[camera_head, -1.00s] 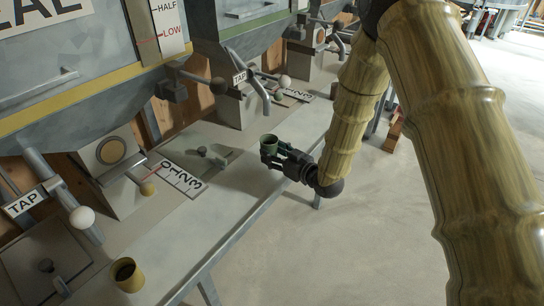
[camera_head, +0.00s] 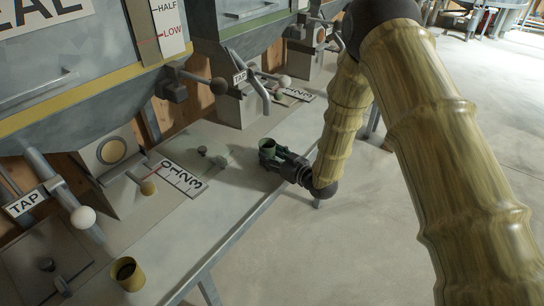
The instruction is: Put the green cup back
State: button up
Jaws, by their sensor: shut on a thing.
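The green cup (camera_head: 268,146) is held upright at the tip of my gripper (camera_head: 270,154). My gripper is shut on it, and its dark jaws hide the cup's lower right part. The cup is over the bench near its front edge; I cannot tell whether its base touches the bench.
A yellow cup (camera_head: 127,274) with dark contents stands on the near bench (camera_head: 215,210). Hoppers with TAP levers and ball handles (camera_head: 83,217) overhang the bench. The floor at right is clear.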

jog(key=o, duration=0.9)
jog(key=shift+f, duration=0.1)
jog(key=shift+o, duration=0.7)
jog(key=shift+r, duration=0.2)
jog(key=v, duration=1.2)
jog(key=s+d+f+m+g+h, duration=0.3)
jog(key=s+d+f+h, duration=0.15)
jog(key=s+f, duration=0.6)
jog(key=s+d+f+m+g+h, duration=0.25)
jog(key=s+d+f, duration=0.25)
jog(key=s+f, duration=0.55)
jog(key=s+d+f+m+g+h, duration=0.1)
jog(key=s+d+f+g+h, duration=0.1)
jog(key=s, duration=0.9)
jog(key=s+d+f+m+g+h, duration=0.1)
jog(key=s+d+f+m+g, duration=0.1)
jog(key=s, duration=0.8)
notch_tip(320, 180, down, 3)
jog(key=shift+s+d+r+g+h, duration=0.1)
jog(key=shift+s+d+g+h, duration=0.4)
jog(key=shift+g, duration=0.75)
